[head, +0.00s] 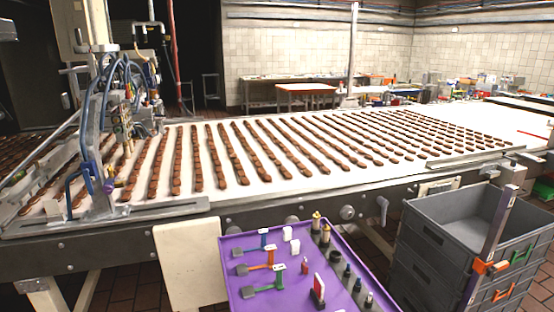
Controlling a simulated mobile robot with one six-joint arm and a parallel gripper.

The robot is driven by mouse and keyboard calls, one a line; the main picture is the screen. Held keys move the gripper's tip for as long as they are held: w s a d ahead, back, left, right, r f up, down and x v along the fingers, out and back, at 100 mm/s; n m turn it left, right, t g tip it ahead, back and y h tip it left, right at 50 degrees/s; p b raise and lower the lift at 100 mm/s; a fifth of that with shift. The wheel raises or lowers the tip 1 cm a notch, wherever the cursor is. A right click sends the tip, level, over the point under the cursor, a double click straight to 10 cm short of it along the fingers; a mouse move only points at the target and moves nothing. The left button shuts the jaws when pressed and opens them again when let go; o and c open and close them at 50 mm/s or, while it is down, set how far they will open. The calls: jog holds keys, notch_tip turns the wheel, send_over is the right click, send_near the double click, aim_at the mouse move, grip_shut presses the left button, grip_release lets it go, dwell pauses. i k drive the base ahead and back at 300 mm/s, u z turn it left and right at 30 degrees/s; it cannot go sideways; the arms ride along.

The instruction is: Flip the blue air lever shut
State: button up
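Two blue lever-like things show, and I cannot tell which is the air lever. One is a bent blue handle (72,186) on the front of the machine at the left, beside a small purple knob (108,187). The other is a small grey piece with a blue upright part (263,239) on the purple tray (232,290), at the tray's back left. Whether either is open or shut is not clear from here. My gripper is not in view.
Similar orange (269,257) and green (279,276) pieces lie on the tray, with several small fittings. A wide conveyor (190,205) with rows of brown biscuits runs behind.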

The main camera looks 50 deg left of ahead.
aim_at(85, 172)
jog(key=z, duration=0.15)
jog(key=k, duration=1.8)
jog(key=u, duration=2.3)
jog(key=i, duration=2.05)
jog(key=u, duration=0.05)
